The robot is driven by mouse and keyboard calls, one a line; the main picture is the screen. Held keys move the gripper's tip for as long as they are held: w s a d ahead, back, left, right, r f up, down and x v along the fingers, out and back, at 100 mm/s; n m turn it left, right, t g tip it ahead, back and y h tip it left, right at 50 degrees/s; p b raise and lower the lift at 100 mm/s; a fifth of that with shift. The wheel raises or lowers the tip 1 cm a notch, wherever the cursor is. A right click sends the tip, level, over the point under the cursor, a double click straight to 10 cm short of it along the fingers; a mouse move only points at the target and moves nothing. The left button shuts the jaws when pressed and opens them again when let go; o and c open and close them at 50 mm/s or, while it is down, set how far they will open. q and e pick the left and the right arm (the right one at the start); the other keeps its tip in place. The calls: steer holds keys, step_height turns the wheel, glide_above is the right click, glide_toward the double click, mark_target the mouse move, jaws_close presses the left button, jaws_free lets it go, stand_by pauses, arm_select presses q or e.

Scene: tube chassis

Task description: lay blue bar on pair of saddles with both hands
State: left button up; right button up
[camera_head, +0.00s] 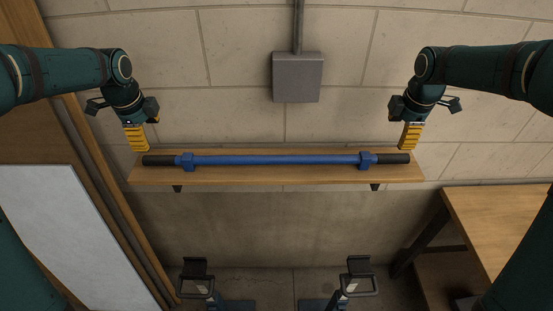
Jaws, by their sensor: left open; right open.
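The blue bar (275,160) lies level along a wooden wall shelf in the head view. It has black ends and a blue collar near each end. My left gripper (137,140) is open and empty, just above and left of the bar's left black end. My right gripper (410,137) is open and empty, above the bar's right black end. Both grippers appear apart from the bar. The pair of saddles stands low at the bottom of the view: a left saddle (195,268) and a right saddle (358,265), dark, on stands, with nothing on them.
The wooden shelf (275,175) is fixed to a block wall. A grey box (298,77) with a conduit is on the wall above it. A wooden table (505,225) stands at right, and a pale panel (75,240) is at left. Space between shelf and saddles looks clear.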

mark_target(163, 157)
arm_select(q)
steer(key=w+f, duration=0.1)
steer(key=f, duration=0.7)
steer(key=w+f, duration=0.1)
steer(key=f, duration=0.4)
steer(key=shift+w, duration=0.35)
arm_select(e)
steer(key=w+f, duration=0.1)
steer(key=f, duration=0.7)
steer(key=w+f, duration=0.1)
steer(key=f, duration=0.4)
steer(key=shift+w, duration=0.35)
arm_select(q)
steer(key=shift+o, duration=0.2)
arm_select(e)
steer(key=shift+o, duration=0.2)
arm_select(q)
jaws_close()
arm_select(e)
jaws_close()
steer(key=shift+r, duration=0.1)
arm_select(q)
steer(key=shift+r, duration=0.15)
